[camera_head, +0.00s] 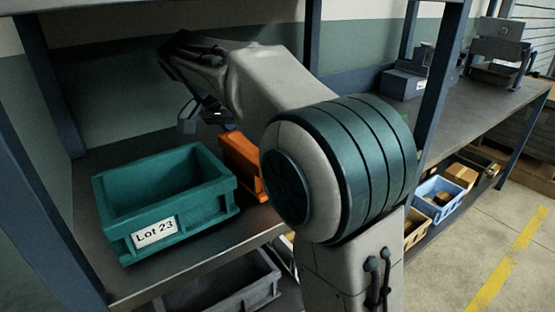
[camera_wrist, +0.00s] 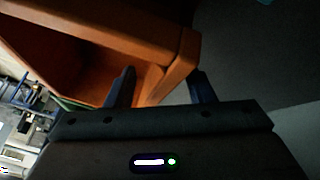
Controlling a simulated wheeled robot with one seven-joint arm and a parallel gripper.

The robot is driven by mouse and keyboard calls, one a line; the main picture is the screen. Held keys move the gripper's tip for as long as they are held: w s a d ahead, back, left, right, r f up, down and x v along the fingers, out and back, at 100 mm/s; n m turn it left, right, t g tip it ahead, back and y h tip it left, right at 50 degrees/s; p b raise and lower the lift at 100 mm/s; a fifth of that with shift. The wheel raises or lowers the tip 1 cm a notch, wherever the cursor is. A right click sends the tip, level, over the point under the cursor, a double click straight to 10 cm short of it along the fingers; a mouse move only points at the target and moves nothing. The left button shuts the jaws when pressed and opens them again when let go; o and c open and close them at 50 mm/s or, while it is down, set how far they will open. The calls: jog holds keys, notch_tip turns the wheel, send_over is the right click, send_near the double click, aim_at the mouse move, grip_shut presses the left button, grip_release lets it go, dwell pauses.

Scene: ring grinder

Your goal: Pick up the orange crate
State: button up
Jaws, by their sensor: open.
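My gripper (camera_wrist: 163,86) is open there, with the crate's corner and rim between the fingers. The left finger shows over the inside of the crate, the right finger outside it. I cannot tell whether either finger touches the wall. In the head view my gripper (camera_head: 203,112) is small and dark above and behind the crate.
The teal crate (camera_head: 168,222), labelled "Lot 23", stands in front and left on the shelf (camera_head: 125,285). Blue posts (camera_head: 443,75) frame the shelf. A grey crate (camera_head: 230,285) and a light-blue bin (camera_head: 438,190) sit lower. A workbench with machines (camera_head: 500,50) extends right.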

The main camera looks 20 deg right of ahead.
grip_shut()
dwell(0.5)
